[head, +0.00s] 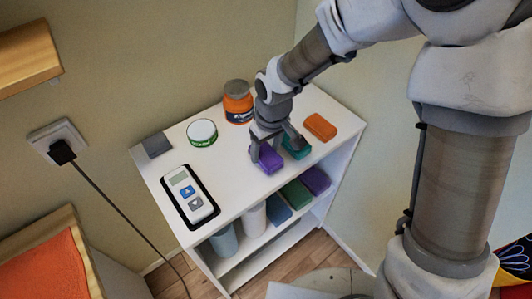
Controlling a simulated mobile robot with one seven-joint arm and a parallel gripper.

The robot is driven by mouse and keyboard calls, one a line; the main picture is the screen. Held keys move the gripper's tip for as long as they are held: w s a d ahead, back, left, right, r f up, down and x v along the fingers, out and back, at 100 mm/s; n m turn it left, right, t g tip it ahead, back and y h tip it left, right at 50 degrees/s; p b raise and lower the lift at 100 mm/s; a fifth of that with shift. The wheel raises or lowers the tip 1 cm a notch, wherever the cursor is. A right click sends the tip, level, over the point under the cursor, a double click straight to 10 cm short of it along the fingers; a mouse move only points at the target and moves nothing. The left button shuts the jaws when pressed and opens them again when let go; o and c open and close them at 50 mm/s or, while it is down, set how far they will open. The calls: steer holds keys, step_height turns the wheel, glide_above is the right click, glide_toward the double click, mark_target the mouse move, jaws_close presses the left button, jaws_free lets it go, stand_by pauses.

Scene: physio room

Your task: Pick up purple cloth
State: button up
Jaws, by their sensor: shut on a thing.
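A folded purple cloth (267,160) is on top of the white shelf unit, near its front edge. My gripper (274,155) points down over it, with one finger at the cloth's left side and the other at its right. It is shut on the purple cloth. The cloth looks to be at or very near the shelf top; I cannot tell whether it is lifted. The fingers hide part of it. A second purple cloth (316,180) lies on the shelf below.
A teal cloth (297,149) sits close behind my gripper's right finger, and an orange cloth (320,126) lies farther right. An orange jar (238,103), a white-lidded tub (202,133), a grey block (157,145) and a handheld device (188,197) share the white top (231,180).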

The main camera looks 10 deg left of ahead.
steer(key=shift+d+r, duration=0.25)
steer(key=shift+r, duration=0.95)
steer(key=s+d+r+p, duration=0.1)
steer(key=s+d+r, duration=0.1)
steer(key=d, duration=0.3)
steer(key=s+d+r+p, duration=0.1)
steer(key=s+d+r, duration=0.1)
steer(key=d+r, duration=0.2)
steer(key=shift+d, duration=0.8)
steer(key=shift+r, duration=0.1)
